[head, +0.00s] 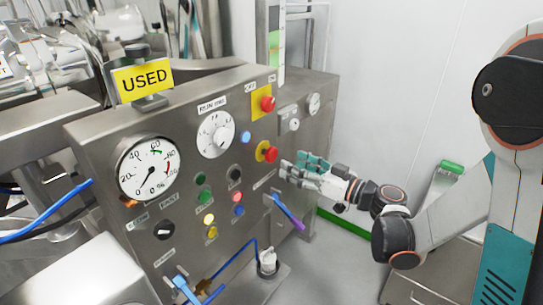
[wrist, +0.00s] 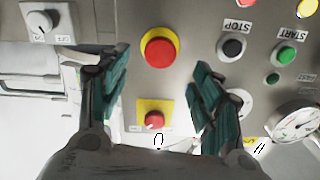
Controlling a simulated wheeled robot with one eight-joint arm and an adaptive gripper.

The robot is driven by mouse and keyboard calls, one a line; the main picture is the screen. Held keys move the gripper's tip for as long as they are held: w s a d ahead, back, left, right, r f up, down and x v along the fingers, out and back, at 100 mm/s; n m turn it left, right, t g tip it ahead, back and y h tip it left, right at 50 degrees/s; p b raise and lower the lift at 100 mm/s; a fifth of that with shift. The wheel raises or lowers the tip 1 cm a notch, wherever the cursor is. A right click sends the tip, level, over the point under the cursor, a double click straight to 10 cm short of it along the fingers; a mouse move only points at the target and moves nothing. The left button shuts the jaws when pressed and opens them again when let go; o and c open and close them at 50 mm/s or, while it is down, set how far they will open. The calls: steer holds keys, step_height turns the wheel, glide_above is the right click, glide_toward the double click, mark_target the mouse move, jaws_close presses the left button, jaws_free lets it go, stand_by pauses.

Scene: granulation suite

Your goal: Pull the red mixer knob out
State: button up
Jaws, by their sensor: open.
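A red mushroom-shaped knob (head: 270,154) with a yellow ring sits on the steel control panel. It is the larger red knob (wrist: 159,52) in the wrist view. A second red knob (head: 267,103) on a square yellow plate sits above it, and shows lower in the upside-down wrist view (wrist: 154,120). I cannot read which one is the mixer knob. My gripper (head: 289,166) is open and empty in front of the panel, just right of the ringed knob. In the wrist view its fingers (wrist: 161,72) lie on either side of that knob, apart from it.
A dial gauge (head: 149,169), a white dial (head: 215,134) and several coloured buttons lie left of the knobs. A grey knob (head: 293,124) is to the right. A blue-purple lever (head: 288,211) sticks out below. The floor right of the panel is partly clear.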

mark_target(273, 156)
steer(key=b+x, duration=0.1)
steer(key=x, duration=0.7)
steer(key=shift+w+a, duration=0.25)
steer(key=shift+a, duration=0.1)
steer(key=shift+c, duration=0.3)
